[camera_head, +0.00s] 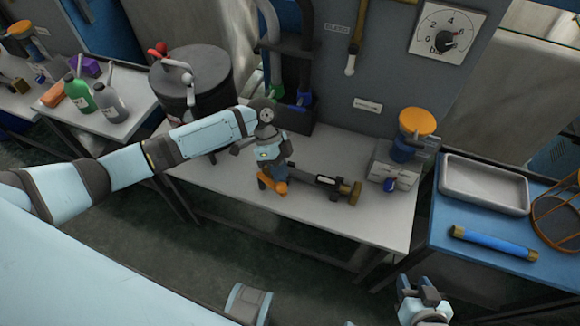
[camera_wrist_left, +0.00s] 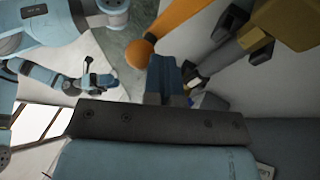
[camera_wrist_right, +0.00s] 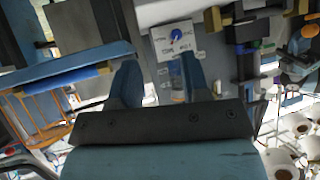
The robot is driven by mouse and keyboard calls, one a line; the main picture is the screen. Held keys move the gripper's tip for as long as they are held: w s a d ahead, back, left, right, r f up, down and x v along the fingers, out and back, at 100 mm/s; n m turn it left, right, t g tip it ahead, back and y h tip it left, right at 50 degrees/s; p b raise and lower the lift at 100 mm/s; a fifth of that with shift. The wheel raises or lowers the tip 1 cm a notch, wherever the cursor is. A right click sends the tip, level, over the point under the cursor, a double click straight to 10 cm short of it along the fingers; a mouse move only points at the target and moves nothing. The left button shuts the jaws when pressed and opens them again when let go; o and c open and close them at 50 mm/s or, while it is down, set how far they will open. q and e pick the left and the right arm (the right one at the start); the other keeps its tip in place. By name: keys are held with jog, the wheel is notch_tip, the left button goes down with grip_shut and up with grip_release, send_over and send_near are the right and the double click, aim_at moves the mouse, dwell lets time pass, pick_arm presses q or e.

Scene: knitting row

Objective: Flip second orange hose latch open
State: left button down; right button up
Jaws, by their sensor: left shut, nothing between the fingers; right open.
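On the grey-white table lies a dark hose coupling (camera_head: 326,182) with a brass end (camera_head: 354,192). An orange latch (camera_head: 266,181) shows at its left end, partly hidden by my left gripper (camera_head: 274,166). In the left wrist view an orange lever with a round tip (camera_wrist_left: 172,25) lies just ahead of the left fingers (camera_wrist_left: 166,66), which are shut with nothing between them. Whether they touch it is unclear.
A dark drum (camera_head: 200,75) stands behind my left forearm. A unit with an orange-topped blue valve (camera_head: 404,150) stands at the table's right end. The blue table (camera_head: 470,205) holds a white tray (camera_head: 484,187), a blue tube (camera_head: 492,243) and a wire basket (camera_head: 558,220). The front of the white table is clear.

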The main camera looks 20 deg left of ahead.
pick_arm(q)
jog(key=shift+s, duration=0.35)
pick_arm(e)
jog(key=shift+s+d, duration=0.25)
jog(key=shift+s, duration=0.3)
pick_arm(q)
jog(key=shift+w, duration=0.1)
pick_arm(e)
jog(key=shift+a, duration=0.1)
